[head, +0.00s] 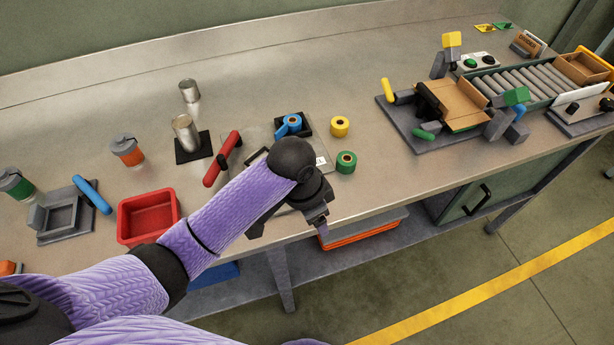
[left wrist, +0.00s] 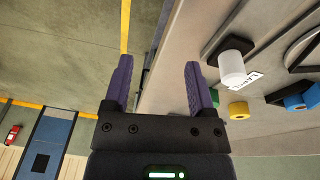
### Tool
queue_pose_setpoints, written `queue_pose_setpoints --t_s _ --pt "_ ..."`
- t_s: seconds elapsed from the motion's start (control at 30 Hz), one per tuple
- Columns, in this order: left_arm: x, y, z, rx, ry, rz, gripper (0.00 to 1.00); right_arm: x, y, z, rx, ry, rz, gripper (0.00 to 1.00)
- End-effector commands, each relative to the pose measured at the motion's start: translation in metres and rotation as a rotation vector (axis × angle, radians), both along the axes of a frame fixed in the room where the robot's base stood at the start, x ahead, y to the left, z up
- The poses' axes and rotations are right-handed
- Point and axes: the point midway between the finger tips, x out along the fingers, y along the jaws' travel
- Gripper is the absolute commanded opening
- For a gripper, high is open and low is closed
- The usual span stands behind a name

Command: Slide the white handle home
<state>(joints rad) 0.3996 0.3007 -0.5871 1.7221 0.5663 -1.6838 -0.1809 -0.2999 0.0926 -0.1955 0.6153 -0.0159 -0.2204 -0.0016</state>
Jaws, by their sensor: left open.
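A white cylindrical handle (left wrist: 231,68) on a black block shows in the left wrist view, right of my gripper. In the head view I cannot make it out; my left wrist covers part of the flat plate (head: 322,152) there. A white printed label (left wrist: 246,81) lies beside the handle. My left gripper (head: 288,222) is open and empty near the bench's front edge. In the left wrist view its two purple fingers (left wrist: 158,68) stand apart, with floor and bench edge between them. The right finger is close to the handle but apart from it in the picture.
Blue tape (head: 291,124), yellow tape (head: 340,126) and green tape (head: 346,162) lie around the plate. A red handle (head: 222,159) and red bin (head: 148,216) are to the left. A roller conveyor (head: 520,84) is at the right. Bare bench lies behind the tapes.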

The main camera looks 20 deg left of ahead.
Motion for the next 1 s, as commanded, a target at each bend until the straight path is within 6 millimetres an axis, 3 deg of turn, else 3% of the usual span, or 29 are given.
queue_pose_setpoints --t_s 0.2,0.37,0.47,0.7,0.8,1.0 --pt "0.049 0.026 0.050 0.130 0.039 -0.118 0.72 -0.002 0.002 0.002 0.003 0.004 -0.001 0.59" --pt "0.066 0.043 0.076 0.186 0.068 -0.141 0.72 -0.001 0.002 0.002 0.003 0.003 -0.001 0.59" --pt "0.067 0.045 0.067 0.190 0.073 -0.143 0.72 -0.001 0.002 -0.002 0.003 0.003 0.000 0.59" --pt "0.066 0.045 0.007 0.189 0.074 -0.143 0.72 -0.003 0.002 -0.021 0.004 0.006 0.000 0.59" --pt "0.066 0.045 -0.010 0.191 0.072 -0.141 0.72 -0.003 0.002 -0.026 0.002 0.007 0.001 0.59" --pt "0.066 0.045 -0.022 0.190 0.069 -0.142 0.72 -0.003 0.000 -0.028 0.000 0.007 0.002 0.59"
